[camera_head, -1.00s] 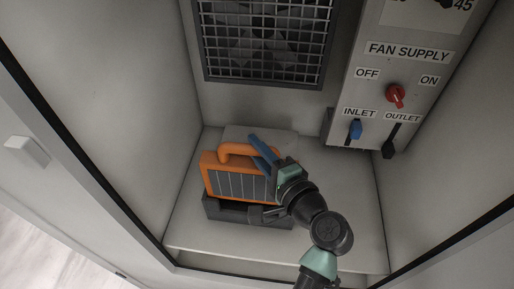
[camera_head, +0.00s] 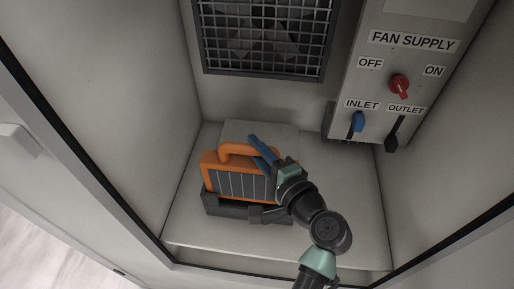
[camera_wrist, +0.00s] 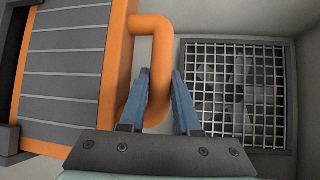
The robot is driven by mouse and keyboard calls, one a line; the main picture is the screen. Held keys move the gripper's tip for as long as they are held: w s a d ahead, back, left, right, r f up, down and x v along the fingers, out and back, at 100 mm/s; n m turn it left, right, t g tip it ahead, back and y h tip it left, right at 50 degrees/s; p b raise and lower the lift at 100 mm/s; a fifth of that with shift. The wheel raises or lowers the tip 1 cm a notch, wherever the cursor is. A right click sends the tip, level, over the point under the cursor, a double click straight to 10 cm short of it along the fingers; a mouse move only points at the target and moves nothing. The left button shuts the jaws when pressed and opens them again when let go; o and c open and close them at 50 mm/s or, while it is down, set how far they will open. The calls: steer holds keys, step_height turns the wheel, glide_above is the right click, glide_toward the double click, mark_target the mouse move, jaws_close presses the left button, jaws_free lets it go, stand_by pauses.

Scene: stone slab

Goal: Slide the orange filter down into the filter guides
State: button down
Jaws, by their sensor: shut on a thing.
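The orange filter (camera_head: 237,184), with dark pleats and a looped orange handle (camera_head: 240,149), stands in the dark grey filter guides (camera_head: 230,209) on the cabinet floor. Its lower edge is hidden behind the guides' front wall, so I cannot tell whether it is fully seated. My gripper (camera_head: 257,146) reaches in from the right. In the wrist view, its blue fingers (camera_wrist: 162,98) are shut around the handle (camera_wrist: 158,50), one on each side of its outer bar. The filter body (camera_wrist: 65,65) and part of the guides (camera_wrist: 8,140) show at the left there.
A fan behind a metal grille (camera_head: 265,38) is on the back wall. A control panel (camera_head: 388,75) at the right carries a red knob (camera_head: 399,83), a blue inlet lever (camera_head: 358,121) and a black outlet lever (camera_head: 395,133). The floor right of my arm is clear.

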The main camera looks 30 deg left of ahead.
steer(key=shift+f+b, duration=2.75)
steer(key=shift+f, duration=0.65)
steer(key=c, duration=0.5)
jaws_free()
steer(key=shift+c, duration=0.2)
steer(key=shift+f, duration=0.1)
steer(key=shift+d, duration=0.15)
glide_toward(262, 177)
steer(key=shift+d+b, duration=0.3)
steer(key=shift+b, duration=0.15)
steer(key=shift+s, duration=0.1)
